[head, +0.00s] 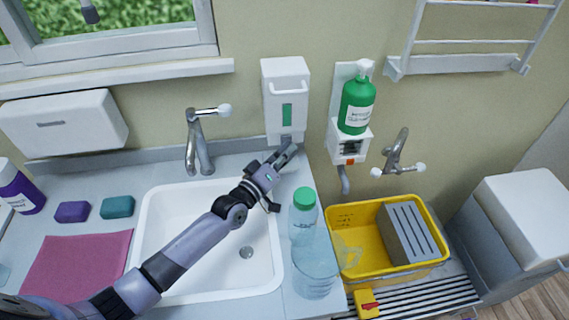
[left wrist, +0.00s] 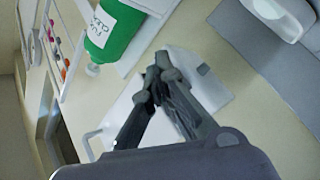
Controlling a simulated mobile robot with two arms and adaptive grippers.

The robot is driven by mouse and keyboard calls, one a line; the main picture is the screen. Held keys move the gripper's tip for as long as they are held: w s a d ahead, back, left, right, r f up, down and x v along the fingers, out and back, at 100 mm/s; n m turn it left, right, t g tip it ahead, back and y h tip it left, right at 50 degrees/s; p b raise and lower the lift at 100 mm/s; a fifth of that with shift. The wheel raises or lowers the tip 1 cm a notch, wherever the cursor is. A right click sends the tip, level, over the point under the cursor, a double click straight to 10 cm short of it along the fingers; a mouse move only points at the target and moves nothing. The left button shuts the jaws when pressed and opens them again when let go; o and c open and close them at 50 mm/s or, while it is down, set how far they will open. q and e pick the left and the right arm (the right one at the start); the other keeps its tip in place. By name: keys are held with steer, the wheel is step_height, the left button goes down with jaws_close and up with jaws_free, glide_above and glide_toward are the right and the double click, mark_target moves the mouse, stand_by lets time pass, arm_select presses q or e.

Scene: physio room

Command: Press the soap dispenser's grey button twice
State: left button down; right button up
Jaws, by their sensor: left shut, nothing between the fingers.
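The soap dispenser (head: 270,95) is a white box on the wall behind the sink, with a green window and a white lever bar. Its grey button (head: 286,139) is at the lower end, close above my fingers. My right gripper is not in view.
A green pump bottle (head: 357,103) stands in a wall holder right of the dispenser. A clear bottle with green cap (head: 303,225) and a clear jug (head: 315,270) stand right of the sink (head: 160,240). A yellow tub (head: 350,215) is further right. Taps flank the dispensers.

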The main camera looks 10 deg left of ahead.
arm_select(q)
steer(key=shift+s+d, duration=0.15)
steer(key=shift+s, duration=0.3)
steer(key=shift+p, duration=0.3)
steer(key=s+p, duration=0.1)
steer(key=s+d+p, duration=0.1)
steer(key=s, duration=0.1)
steer(key=s+d+p, duration=0.1)
steer(key=s, duration=0.1)
steer(key=shift+s+d, duration=0.15)
steer(key=shift+s, duration=0.1)
